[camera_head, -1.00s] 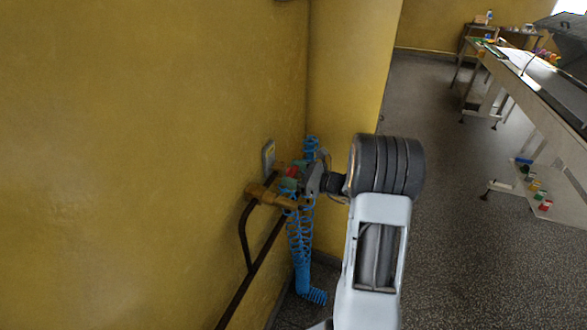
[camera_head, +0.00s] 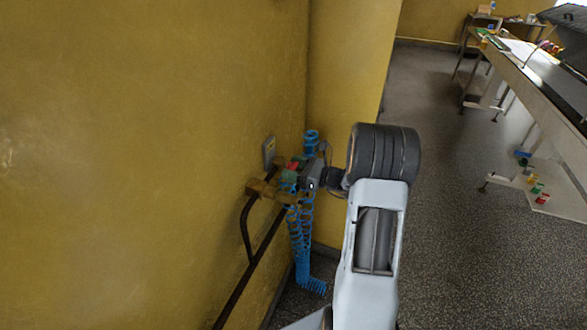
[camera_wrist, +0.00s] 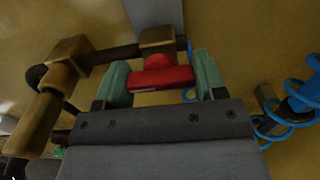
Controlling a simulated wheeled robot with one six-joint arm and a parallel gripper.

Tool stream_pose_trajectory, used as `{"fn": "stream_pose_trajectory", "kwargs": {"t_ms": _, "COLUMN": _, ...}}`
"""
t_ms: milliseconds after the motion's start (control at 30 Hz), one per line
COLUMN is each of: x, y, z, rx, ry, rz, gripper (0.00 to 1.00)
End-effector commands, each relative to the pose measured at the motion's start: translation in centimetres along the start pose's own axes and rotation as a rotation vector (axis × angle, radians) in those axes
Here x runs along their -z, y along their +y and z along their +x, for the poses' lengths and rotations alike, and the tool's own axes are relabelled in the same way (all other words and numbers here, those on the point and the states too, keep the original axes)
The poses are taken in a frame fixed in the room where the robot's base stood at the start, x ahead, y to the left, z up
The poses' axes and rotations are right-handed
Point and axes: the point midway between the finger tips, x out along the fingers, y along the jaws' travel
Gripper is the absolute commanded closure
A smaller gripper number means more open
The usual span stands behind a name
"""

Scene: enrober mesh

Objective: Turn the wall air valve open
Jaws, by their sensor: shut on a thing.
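The air valve's red handle (camera_wrist: 162,78) sits between the two green fingers of my gripper (camera_wrist: 162,84) in the wrist view. My gripper is shut on this handle. The brass valve body (camera_wrist: 158,40) and a brass fitting (camera_wrist: 72,58) show behind and to the left of it. In the head view, the red handle (camera_head: 293,166) is a small spot at the wall, partly covered by my gripper (camera_head: 292,176). The brass pipe fitting (camera_head: 266,190) juts from the yellow wall just below.
A blue coiled hose (camera_head: 302,250) hangs right beside the valve in the wall corner. Dark pipes (camera_head: 247,265) run down the wall. A grey plate (camera_head: 269,152) is fixed above. A long table (camera_head: 545,90) stands far right, with open floor before it.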

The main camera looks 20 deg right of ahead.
Motion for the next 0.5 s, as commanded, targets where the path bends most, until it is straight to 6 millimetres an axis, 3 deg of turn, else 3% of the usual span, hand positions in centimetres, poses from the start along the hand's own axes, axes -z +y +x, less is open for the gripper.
{"fn": "stream_pose_trajectory", "kwargs": {"t_ms": 300, "x": 0.03, "y": 0.02, "z": -0.01, "rx": 0.000, "ry": 0.000, "rz": 0.002, "gripper": 0.11}}
{"fn": "stream_pose_trajectory", "kwargs": {"t_ms": 500, "x": 0.02, "y": 0.01, "z": -0.04, "rx": 0.000, "ry": 0.000, "rz": 0.000, "gripper": 0.11}}
